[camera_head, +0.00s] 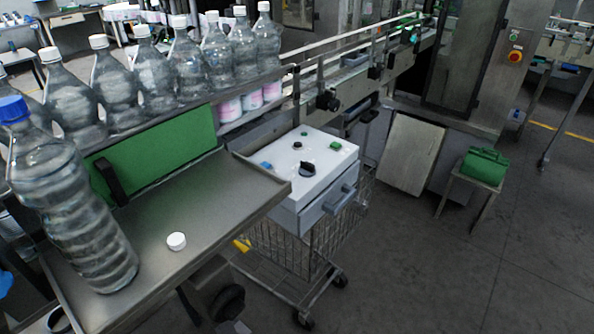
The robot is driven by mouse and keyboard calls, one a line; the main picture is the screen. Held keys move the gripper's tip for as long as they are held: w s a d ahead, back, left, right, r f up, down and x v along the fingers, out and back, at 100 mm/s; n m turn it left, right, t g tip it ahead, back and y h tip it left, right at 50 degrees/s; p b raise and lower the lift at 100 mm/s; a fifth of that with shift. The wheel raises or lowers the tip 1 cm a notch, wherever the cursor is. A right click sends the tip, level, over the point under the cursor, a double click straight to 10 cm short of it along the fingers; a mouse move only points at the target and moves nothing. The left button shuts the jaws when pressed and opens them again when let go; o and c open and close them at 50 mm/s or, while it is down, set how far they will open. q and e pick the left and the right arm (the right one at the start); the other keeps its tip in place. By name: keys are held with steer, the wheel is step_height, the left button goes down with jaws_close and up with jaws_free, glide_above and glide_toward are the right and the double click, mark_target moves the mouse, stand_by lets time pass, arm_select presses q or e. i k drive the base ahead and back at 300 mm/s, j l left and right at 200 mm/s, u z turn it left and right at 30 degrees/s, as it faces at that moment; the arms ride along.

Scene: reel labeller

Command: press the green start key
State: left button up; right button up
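A white control box (290,179) with a drawer-like front and a handle stands in the middle of the view, just right of the metal table. On its top, a small green key (336,146) sits near the far right edge. A blue key (266,166) is near the left edge. Neither of my grippers shows in this view.
A large bottle with a blue cap (75,205) and a loose white cap (176,241) are on the metal table (215,200). Several white-capped bottles line the shelf behind a green panel (160,150). A wire cart (300,250) is under the box.

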mark_target(335, 145)
steer(key=i+l+u, duration=0.2)
steer(key=i+l, duration=0.8)
steer(key=i, duration=0.15)
